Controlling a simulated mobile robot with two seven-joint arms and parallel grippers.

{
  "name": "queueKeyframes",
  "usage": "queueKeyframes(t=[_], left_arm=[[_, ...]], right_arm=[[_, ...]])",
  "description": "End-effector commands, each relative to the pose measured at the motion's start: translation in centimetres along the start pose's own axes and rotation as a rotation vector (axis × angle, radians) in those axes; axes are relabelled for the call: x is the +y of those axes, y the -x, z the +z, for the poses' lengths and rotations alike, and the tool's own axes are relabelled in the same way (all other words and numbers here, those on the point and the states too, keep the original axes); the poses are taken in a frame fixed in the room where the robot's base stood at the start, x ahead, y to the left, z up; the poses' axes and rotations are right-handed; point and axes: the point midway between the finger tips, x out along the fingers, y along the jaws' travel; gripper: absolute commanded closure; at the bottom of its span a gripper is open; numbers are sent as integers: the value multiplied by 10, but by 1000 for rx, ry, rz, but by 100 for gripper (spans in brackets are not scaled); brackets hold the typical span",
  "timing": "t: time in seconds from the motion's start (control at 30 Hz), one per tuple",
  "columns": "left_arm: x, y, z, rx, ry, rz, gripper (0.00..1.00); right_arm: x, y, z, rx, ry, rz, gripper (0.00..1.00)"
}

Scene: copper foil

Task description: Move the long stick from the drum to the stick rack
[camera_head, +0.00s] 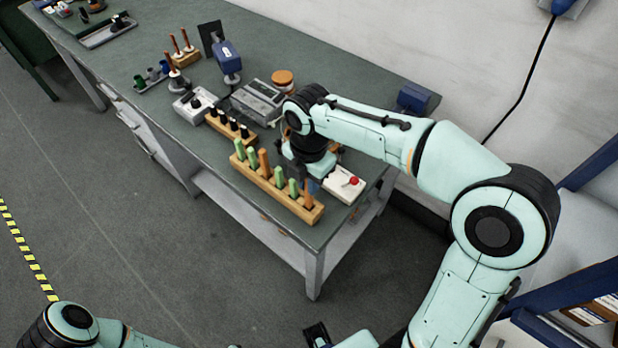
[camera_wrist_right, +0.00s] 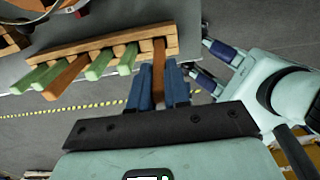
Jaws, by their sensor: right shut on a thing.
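The stick rack (camera_head: 262,186) is a long wooden block at the table's front edge holding several green and orange sticks. It also shows in the wrist view (camera_wrist_right: 70,50). An orange-brown stick (camera_wrist_right: 158,58) stands at the rack's end nearest my right arm, its lower end at the rack. My right gripper (camera_wrist_right: 167,80) is shut on its upper part. In the head view this gripper is mostly hidden behind its own wrist. My left gripper (camera_wrist_right: 212,64) has its blue fingers apart and empty, away from the rack. I cannot clearly make out the drum.
A white box with a red button (camera_head: 345,184) stands right of the rack. A smaller rack with black-topped pieces (camera_head: 230,128), a grey device (camera_head: 258,100) and a round orange-lidded pot (camera_head: 283,78) stand behind. The floor before the table is clear.

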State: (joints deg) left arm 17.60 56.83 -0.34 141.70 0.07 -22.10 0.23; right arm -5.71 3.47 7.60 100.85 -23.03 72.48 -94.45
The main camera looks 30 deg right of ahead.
Motion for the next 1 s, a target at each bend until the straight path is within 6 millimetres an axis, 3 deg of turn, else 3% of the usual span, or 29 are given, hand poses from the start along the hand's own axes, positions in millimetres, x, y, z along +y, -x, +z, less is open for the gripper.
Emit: queueKeyframes(t=[0.4, 0.77, 0.8, 0.87, 1.0], left_arm=[[-3, -8, 2, -4, 1, -1, 57], [-3, -8, 2, -4, 1, -1, 57], [-3, -8, 2, -4, 1, -1, 57], [-3, -8, 2, -4, 1, -1, 57], [-3, -8, 2, -4, 1, -1, 57]], right_arm=[[0, -13, 0, 0, -1, 0, 100], [0, -13, 0, 0, 0, 0, 100], [0, -13, 0, 0, 0, 0, 74], [0, -13, 0, 0, 0, 0, 54], [0, -13, 0, 0, 0, 0, 54]])
